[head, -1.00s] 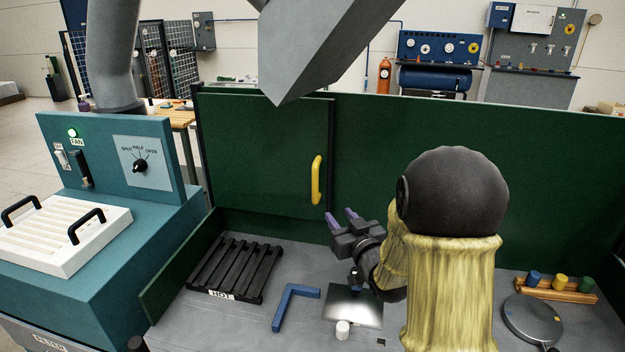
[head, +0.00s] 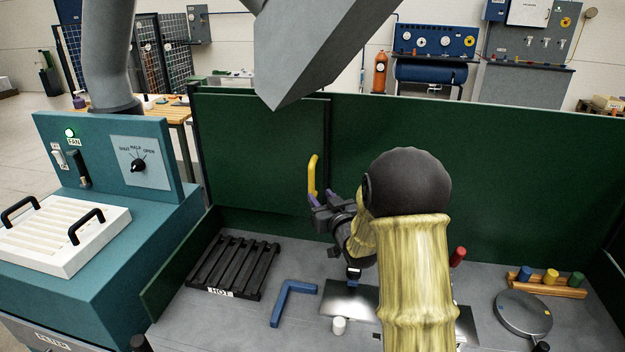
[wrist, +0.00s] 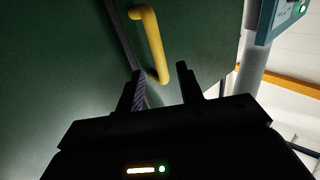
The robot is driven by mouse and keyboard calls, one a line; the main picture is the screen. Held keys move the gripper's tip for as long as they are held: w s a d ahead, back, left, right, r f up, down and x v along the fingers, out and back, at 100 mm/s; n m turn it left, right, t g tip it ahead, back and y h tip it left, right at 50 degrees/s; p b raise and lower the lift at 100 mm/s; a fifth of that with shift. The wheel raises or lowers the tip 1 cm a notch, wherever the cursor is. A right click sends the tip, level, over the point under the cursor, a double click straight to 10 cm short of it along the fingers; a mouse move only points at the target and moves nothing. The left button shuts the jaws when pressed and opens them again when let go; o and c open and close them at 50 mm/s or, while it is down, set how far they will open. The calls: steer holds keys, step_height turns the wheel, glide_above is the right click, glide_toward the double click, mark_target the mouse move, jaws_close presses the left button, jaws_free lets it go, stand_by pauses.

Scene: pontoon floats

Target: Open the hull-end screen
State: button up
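The hull-end screen (head: 255,155) is a dark green panel at the left of the long green wall, and it looks shut, with its right edge against the wall. Its yellow bar handle (head: 313,174) stands upright near that edge. My gripper (head: 324,196) is at the handle's lower end, fingers pointing toward the panel. In the wrist view the handle (wrist: 152,45) lies ahead, its lower end between the two spread fingertips (wrist: 161,73). The fingers are open; I cannot tell whether either touches the handle. The gripper covers part of the handle's lower end in the head view.
A black slatted rack (head: 232,268) marked HOT, a blue angle piece (head: 290,297) and a white cylinder (head: 339,326) lie on the grey bench. The teal fan unit (head: 120,220) stands left. A grey hood (head: 315,45) hangs above the screen. Colored pegs (head: 551,276) stand at right.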

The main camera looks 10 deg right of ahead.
mark_target(313, 184)
steer(key=w, duration=0.2)
steer(key=w+a+p, duration=0.1)
steer(key=w, duration=0.2)
steer(key=w+p, duration=0.1)
steer(key=w, duration=0.2)
steer(key=shift+w+a, duration=0.2)
